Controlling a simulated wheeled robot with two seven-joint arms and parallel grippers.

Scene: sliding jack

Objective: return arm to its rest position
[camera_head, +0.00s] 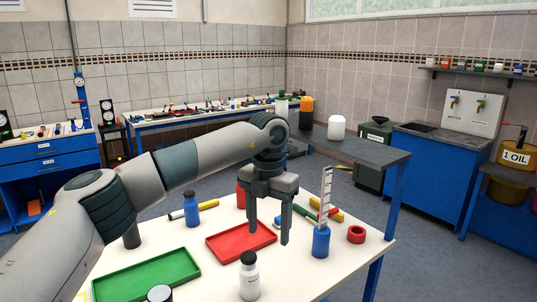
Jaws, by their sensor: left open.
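My left arm (160,175) reaches in from the left over the white table (200,283). My left gripper (268,234) points down, open, with nothing seen between its fingers. It hangs in front of the right side of the red tray (242,241); its exact height above the table is hard to tell. My right gripper is not in view.
A green tray (146,275), a white bottle with a dark cap (249,278), a blue bottle (191,211) and a red ring (356,234) are on the table. A yellow-and-black tool (203,206) and green-handled tool (305,215) lie behind. A grey-topped bench (360,145) stands beyond.

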